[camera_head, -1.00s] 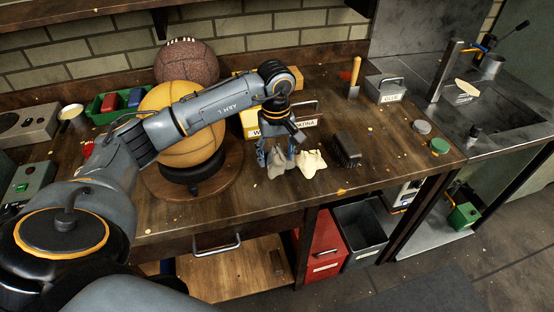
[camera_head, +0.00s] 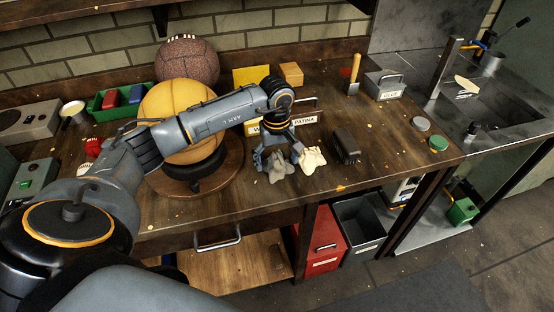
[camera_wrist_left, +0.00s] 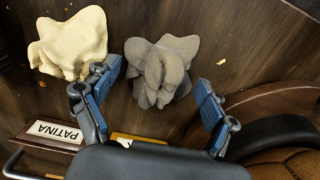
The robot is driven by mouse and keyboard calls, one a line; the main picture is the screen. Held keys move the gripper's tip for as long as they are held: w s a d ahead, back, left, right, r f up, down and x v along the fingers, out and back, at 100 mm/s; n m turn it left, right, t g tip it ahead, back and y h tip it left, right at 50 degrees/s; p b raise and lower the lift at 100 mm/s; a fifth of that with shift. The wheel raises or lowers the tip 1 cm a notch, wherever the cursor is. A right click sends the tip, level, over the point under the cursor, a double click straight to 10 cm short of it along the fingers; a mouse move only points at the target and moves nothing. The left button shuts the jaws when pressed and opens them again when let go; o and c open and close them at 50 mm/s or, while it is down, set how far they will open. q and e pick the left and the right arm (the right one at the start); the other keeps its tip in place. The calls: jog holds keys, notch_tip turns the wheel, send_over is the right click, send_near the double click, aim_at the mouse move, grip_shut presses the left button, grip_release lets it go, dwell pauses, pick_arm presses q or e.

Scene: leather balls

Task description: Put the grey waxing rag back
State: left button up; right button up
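The grey waxing rag (camera_head: 279,169) is a crumpled cloth on the wooden bench, just left of a cream rag (camera_head: 313,160). My left gripper (camera_head: 278,157) is open above the grey rag. In the left wrist view the grey rag (camera_wrist_left: 163,68) shows between and beyond the two spread blue fingers of the left gripper (camera_wrist_left: 157,78), and neither finger closes on it. The cream rag (camera_wrist_left: 72,44) lies beside the left finger in that view. My right gripper is not in view.
A caddy with a PATINA label (camera_head: 304,120) stands behind the rags. A dark brush (camera_head: 347,145) lies to their right. An orange ball (camera_head: 178,112) on a round wooden stand (camera_head: 222,190) is to their left. The bench front right of the rags is mostly clear.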

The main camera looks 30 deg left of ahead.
aim_at(276, 155)
pick_arm(q)
jog(key=shift+r, duration=0.5)
notch_tip(276, 155, up, 11)
jog(key=b, duration=0.2)
jog(key=shift+r, duration=0.2)
jog(key=shift+f, duration=0.1)
